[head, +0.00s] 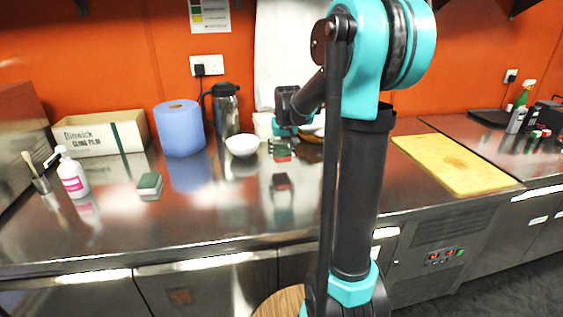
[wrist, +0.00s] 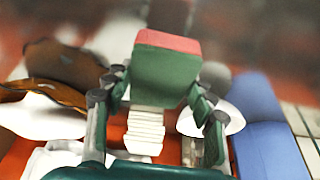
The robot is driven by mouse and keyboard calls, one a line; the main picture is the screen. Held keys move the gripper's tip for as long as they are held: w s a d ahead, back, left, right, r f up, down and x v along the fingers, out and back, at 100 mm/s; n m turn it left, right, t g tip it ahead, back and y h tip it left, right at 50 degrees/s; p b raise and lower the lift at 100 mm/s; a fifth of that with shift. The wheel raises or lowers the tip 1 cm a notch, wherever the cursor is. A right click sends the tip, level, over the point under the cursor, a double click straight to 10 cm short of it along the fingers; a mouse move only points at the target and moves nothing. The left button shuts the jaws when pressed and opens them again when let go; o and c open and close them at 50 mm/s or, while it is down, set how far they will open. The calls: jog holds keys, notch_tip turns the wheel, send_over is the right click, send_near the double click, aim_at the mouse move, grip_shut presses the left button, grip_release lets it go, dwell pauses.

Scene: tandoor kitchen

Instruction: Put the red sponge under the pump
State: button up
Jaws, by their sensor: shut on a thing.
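The red sponge (wrist: 168,42), red on one face and green on the rest, sits between the fingers of my gripper (wrist: 158,90) in the wrist view. My gripper is shut on it. In the head view my gripper (head: 284,132) is at the back of the steel counter, right of the white bowl, with the red sponge (head: 282,152) below it, seemingly just above the counter. The white pump bottle (head: 73,177) with a pink label stands upright at the far left of the counter, well apart from my gripper.
A second sponge, green and grey (head: 150,184), lies right of the pump bottle. A blue roll (head: 180,129), a white bowl (head: 242,145), a steel flask (head: 226,110) and a cling film box (head: 101,133) stand along the back. The counter's front middle is clear. A yellow board (head: 455,163) lies right.

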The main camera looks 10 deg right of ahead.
aim_at(282, 169)
jog(key=shift+f, duration=2.45)
jog(key=shift+f, duration=0.1)
jog(key=o, duration=0.7)
